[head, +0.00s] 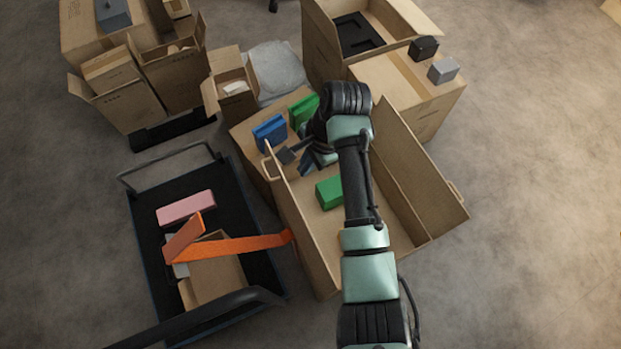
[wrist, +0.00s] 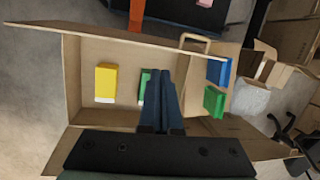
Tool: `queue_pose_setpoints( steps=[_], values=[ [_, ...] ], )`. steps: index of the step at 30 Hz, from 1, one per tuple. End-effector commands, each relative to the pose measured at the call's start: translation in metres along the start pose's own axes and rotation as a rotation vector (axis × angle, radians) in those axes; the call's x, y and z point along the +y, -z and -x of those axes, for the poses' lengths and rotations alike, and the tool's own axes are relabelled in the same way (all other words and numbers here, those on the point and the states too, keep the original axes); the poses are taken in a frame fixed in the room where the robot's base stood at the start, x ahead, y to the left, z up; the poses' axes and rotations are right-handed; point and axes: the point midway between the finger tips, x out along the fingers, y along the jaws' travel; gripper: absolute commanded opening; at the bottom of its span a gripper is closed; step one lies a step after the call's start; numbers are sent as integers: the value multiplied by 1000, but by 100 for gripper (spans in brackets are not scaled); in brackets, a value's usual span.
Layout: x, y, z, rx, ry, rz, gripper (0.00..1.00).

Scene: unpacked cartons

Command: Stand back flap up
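The open brown carton (head: 300,225) stands in the middle of the head view. Its back flap (head: 243,128) is folded outward, away from the opening, and shows at the right in the wrist view (wrist: 205,70). A blue box (head: 270,132) and a green box (head: 303,110) sit on or against that flap; exact contact is unclear. My gripper (head: 308,166) hangs over the carton's back end, beside the flap. In the wrist view its dark blue fingers (wrist: 160,74) lie together with nothing visible between them. My arm hides part of the carton.
Inside the carton lie a green block (head: 328,192) and a yellow block (wrist: 106,83). A cart (head: 150,250) with a pink box stands at left. Other cartons crowd the back; the floor at right is clear.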

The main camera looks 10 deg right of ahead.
Motion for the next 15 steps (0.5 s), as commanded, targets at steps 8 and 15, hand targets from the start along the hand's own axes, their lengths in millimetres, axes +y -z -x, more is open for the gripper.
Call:
queue_pose_setpoints(
  steps=[8,15],
  values=[
    [44,-4,-31,-87,-142,-134,0],
    [48,3,-61,-84,-139,-131,0]
  ],
)
